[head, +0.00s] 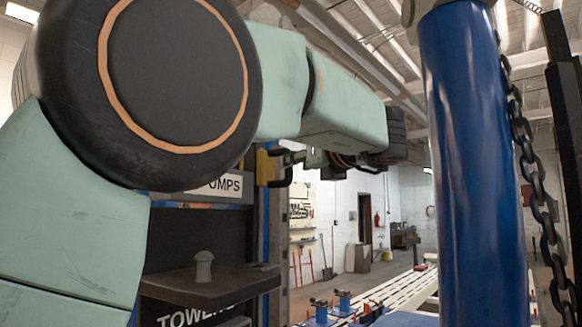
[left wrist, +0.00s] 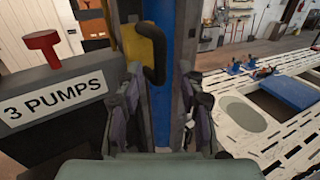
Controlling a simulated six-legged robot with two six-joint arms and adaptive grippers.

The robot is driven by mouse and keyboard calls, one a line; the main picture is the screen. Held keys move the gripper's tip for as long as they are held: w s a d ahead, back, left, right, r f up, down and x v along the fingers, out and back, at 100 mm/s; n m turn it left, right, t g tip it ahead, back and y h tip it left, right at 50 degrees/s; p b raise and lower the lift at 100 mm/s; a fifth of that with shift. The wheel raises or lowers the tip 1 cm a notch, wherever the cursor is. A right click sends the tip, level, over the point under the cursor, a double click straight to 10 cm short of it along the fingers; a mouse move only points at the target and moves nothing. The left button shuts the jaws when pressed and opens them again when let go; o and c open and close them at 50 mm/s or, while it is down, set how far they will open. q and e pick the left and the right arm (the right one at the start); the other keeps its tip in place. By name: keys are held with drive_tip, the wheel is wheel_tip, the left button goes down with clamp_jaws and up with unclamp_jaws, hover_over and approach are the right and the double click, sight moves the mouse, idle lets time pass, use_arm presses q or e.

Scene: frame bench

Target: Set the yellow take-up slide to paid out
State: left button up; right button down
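The yellow take-up slide (head: 265,166) sits on the dark upright post, left of centre in the head view, partly hidden by my left arm. In the left wrist view the yellow slide (left wrist: 138,45) is at top centre, with a black bent handle (left wrist: 156,58) on its right side. My left gripper (head: 290,165) is beside the slide in the head view. In the left wrist view its two fingers (left wrist: 162,85) are apart, with the handle ahead of the gap. I cannot tell whether they touch it. My right gripper is not in view.
A blue column (head: 472,160) with a hanging black chain (head: 530,150) stands at right. A "3 PUMPS" panel with a red T-knob (left wrist: 42,44) is left of the gripper. A dark shelf (head: 215,285) stands below my arm. A white slotted bench (left wrist: 265,110) extends right.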

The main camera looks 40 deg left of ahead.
use_arm(q)
drive_tip(key=v, duration=0.6)
drive_tip(key=shift+d, duration=0.3)
drive_tip(key=shift+s, duration=0.3)
